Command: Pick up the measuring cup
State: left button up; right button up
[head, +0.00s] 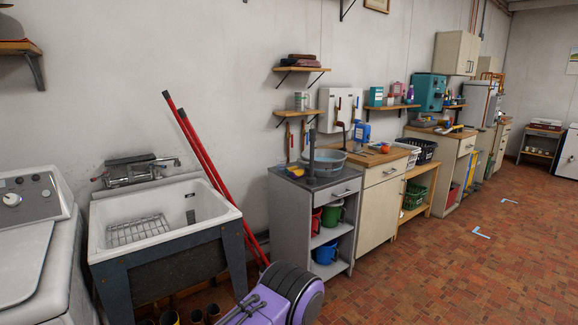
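A small pale, cup-like vessel (302,101) stands on the lower wall shelf, above the grey counter unit. It may be the measuring cup, but it is too small for me to see any markings. Neither of my grippers shows in the head view.
A white utility tub (218,224) with a wire rack (138,230) stands left of centre. Red poles (203,160) lean behind it. A grey cabinet (283,217) carries a basin (324,163). A purple machine (262,308) stands on the floor in front. Tiled floor is open at right.

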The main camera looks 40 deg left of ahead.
aim_at(281, 161)
jog(key=u, duration=0.1)
jog(key=i, duration=1.35)
jog(key=u, duration=0.8)
jog(key=i, duration=0.75)
jog(key=u, duration=0.8)
